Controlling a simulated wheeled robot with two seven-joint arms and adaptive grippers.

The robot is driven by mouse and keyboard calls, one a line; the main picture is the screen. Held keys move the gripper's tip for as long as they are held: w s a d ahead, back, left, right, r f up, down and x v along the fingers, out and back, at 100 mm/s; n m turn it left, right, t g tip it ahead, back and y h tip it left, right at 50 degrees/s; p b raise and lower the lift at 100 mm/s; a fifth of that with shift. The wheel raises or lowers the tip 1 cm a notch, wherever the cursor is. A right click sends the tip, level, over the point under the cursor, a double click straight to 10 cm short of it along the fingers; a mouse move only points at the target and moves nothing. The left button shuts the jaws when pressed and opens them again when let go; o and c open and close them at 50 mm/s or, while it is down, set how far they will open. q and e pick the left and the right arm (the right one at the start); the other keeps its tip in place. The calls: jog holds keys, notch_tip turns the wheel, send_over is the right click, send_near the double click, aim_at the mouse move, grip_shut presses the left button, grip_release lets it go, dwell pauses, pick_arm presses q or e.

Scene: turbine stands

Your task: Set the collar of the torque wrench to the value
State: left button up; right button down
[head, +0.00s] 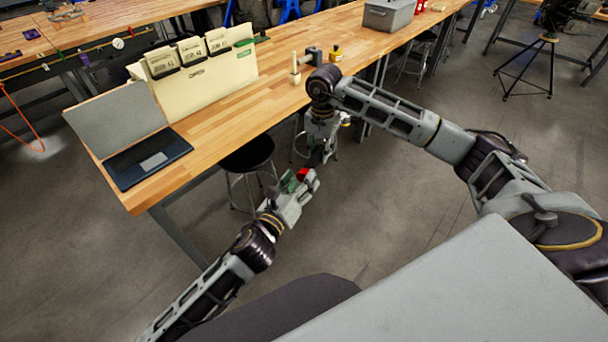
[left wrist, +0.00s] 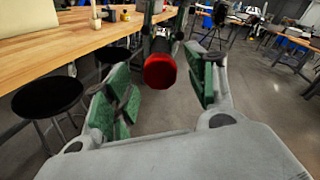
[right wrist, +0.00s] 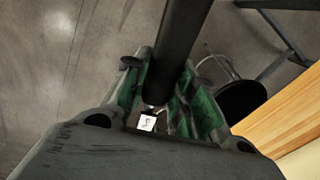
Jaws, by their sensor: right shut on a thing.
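The torque wrench shows as a dark shaft (right wrist: 180,45) between the green pads of my right gripper (right wrist: 160,85), which is shut on it. Its red round end (left wrist: 160,71) faces the left wrist camera, and the red also shows in the head view (head: 303,174). My left gripper (left wrist: 158,88) is open, with a finger on each side of the red end and a gap to both. In the head view the left gripper (head: 299,188) is just below the right gripper (head: 322,148). A small white patch (right wrist: 147,123) shows low between the right pads; its marks are unreadable. No scale value can be read.
The wooden workbench (head: 225,110) carries a laptop (head: 148,158), a file box (head: 205,75), a small wooden stand (head: 295,72), a yellow item (head: 336,54) and a grey toolbox (head: 388,14). A black stool (head: 248,155) stands beside the bench. The wrench is held over open floor.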

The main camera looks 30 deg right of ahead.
pick_arm(q)
jog(key=shift+o, duration=0.8)
jog(key=shift+s+a, duration=0.1)
jog(key=shift+v, duration=2.4)
